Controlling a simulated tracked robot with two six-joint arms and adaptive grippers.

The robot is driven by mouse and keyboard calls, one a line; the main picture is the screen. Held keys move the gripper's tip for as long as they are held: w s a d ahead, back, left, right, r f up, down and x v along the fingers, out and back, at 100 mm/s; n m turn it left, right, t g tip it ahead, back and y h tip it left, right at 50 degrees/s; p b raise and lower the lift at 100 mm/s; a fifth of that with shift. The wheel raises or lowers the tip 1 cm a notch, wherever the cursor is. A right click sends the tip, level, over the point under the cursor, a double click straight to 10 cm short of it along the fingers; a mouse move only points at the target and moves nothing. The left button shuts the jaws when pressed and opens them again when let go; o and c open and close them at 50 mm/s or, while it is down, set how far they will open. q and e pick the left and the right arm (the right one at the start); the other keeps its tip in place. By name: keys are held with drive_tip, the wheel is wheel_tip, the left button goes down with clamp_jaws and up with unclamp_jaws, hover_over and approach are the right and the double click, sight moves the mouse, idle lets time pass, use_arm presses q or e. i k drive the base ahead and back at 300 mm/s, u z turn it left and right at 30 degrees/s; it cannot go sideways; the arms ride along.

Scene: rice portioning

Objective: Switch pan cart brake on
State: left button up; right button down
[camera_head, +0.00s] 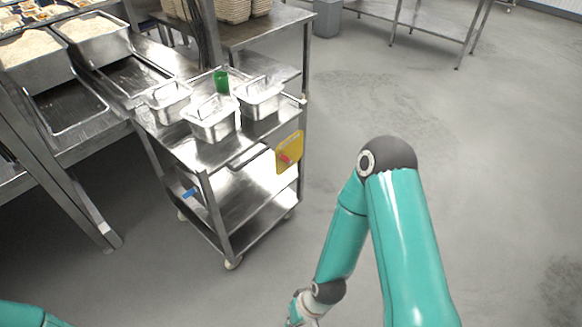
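The pan cart (238,185) is a steel trolley with shelves and small casters, standing left of centre. A yellow plate (295,146) with a red lever-like part (284,158) is fixed at its right end; I cannot tell the brake setting from it. A small blue part (189,193) shows at the cart's front left. My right arm comes in from the bottom right, and its wrist end (303,308) is at the bottom edge, below and apart from the cart. The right fingers are not clear. Only a teal piece of my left arm shows at the bottom left; its gripper is out of view.
Metal pans with handles (210,122) and a green item (221,82) are on the cart top. A steel counter with rice pans (40,72) stands close on the left. A table with baskets (262,32) is behind. The floor to the right is clear.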

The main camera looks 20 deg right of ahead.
sight(281, 155)
drive_tip(key=u, duration=0.1)
drive_tip(key=i, duration=0.95)
drive_tip(key=z, duration=0.1)
